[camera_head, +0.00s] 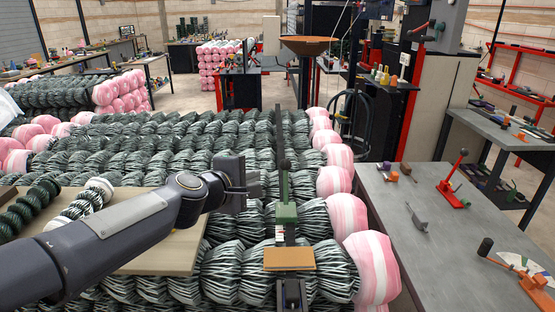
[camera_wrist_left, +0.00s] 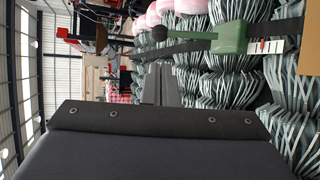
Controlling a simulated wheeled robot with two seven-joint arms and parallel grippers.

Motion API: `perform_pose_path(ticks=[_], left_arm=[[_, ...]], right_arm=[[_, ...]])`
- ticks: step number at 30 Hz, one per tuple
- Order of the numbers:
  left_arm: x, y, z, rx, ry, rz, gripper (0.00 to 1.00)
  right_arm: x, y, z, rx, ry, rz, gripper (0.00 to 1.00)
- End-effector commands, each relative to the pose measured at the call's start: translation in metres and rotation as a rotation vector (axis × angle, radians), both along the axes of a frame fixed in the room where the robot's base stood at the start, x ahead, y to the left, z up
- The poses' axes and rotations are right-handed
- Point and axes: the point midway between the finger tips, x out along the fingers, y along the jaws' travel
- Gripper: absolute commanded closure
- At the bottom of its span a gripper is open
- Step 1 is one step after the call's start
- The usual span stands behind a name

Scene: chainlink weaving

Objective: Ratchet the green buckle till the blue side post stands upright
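The green buckle (camera_head: 286,212) sits on a dark strap running across rolls of grey mesh. Its lever ends in a black knob (camera_head: 285,164) on the far side. The buckle also shows at the upper right in the left wrist view (camera_wrist_left: 231,39), with the knob (camera_wrist_left: 159,33) to its left. My left gripper (camera_head: 254,184) is just left of the lever in the head view, apart from the buckle. Its fingers (camera_wrist_left: 161,85) look close together, but the gap is unclear. I cannot make out a blue side post. My right gripper is not in view.
An orange-brown block (camera_head: 289,259) lies on the strap nearer than the buckle. Pink-ended mesh rolls (camera_head: 348,214) fill the middle. A wooden board (camera_head: 165,256) lies under my left arm. A grey bench (camera_head: 430,255) with red-handled tools stands at the right.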

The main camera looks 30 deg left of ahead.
Motion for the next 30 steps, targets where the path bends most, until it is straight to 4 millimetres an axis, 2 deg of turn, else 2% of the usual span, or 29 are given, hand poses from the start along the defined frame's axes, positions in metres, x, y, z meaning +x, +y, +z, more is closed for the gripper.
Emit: perform_pose_path(ticks=[9,16,22,30], left_arm=[[0.063,0.001,-0.027,0.002,0.004,-0.003,1.00],[0.103,0.003,-0.037,0.002,0.002,-0.002,1.00],[0.120,0.004,-0.041,0.003,0.000,-0.002,1.00],[0.123,0.004,-0.041,0.003,0.000,-0.002,1.00]], right_arm=[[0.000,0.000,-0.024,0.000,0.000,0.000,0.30],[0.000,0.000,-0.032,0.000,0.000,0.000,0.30],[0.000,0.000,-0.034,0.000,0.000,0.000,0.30],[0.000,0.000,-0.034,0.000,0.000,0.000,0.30]])
